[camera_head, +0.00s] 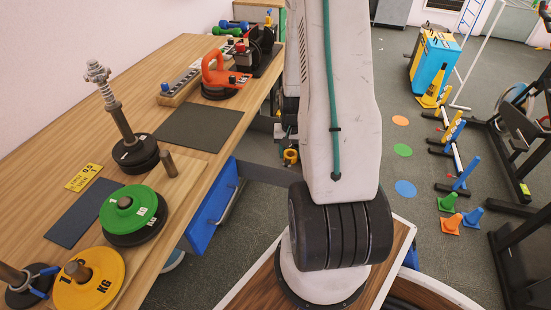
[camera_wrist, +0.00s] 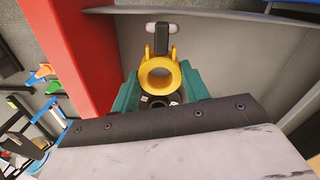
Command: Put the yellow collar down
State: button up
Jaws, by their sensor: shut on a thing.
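The yellow collar (camera_wrist: 160,75) is a ring with a dark, light-tipped lever, held between the teal fingers of my gripper (camera_wrist: 160,84) in the wrist view. My gripper is shut on it. In the head view, the yellow collar (camera_head: 290,157) shows small at the end of my gripper (camera_head: 288,141), low beside the right side of the workbench and partly behind my arm. I see no surface clearly touching the collar.
The wooden workbench (camera_head: 185,68) holds a green plate (camera_head: 128,210), a yellow plate (camera_head: 92,283), a black plate with an upright bar (camera_head: 135,154) and an orange kettlebell (camera_head: 221,72). A blue drawer (camera_head: 210,208) stands out below. A red panel (camera_wrist: 70,60) borders a grey surface (camera_wrist: 235,50).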

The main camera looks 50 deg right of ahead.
notch_tip(320, 180, down, 8)
jog(key=shift+r, duration=0.25)
jog(key=o, duration=1)
jog(key=shift+f, duration=0.15)
